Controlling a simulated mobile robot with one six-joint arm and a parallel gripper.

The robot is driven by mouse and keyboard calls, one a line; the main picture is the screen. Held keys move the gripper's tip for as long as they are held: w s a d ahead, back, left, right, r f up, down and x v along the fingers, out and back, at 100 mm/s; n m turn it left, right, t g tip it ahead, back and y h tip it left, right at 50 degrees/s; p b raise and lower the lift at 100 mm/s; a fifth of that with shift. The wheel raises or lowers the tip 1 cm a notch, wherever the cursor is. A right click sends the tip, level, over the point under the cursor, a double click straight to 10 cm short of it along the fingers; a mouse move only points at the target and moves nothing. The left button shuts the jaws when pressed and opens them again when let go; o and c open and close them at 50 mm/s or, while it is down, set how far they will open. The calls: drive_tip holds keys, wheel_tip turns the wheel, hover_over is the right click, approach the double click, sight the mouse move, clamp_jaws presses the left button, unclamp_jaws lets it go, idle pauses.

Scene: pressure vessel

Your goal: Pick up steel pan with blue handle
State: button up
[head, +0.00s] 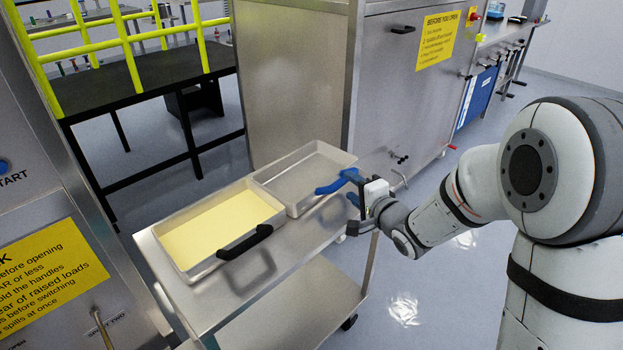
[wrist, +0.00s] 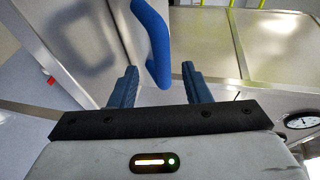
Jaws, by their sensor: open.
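The steel pan with blue handle (head: 304,172) sits at the far end of a steel cart top. It looks empty. Its blue handle (head: 338,182) sticks out on the right side, towards my gripper (head: 355,187). In the wrist view the blue handle (wrist: 153,42) reaches down between the two fingers of my gripper (wrist: 158,78). The fingers are open, with gaps on both sides of the handle. I cannot tell how deep the handle lies between them.
A second steel pan (head: 273,210) with a black handle (head: 245,242) holds pale yellow contents, right beside the first. Both stand on the cart (head: 285,258). A large steel cabinet (head: 300,80) rises behind the pans. Floor to the cart's right is clear.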

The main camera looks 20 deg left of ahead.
sight(346, 181)
drive_tip(key=x, duration=0.5)
drive_tip(key=shift+r, duration=0.1)
drive_tip(key=shift+c, duration=0.5)
drive_tip(key=shift+d, duration=0.1)
clamp_jaws()
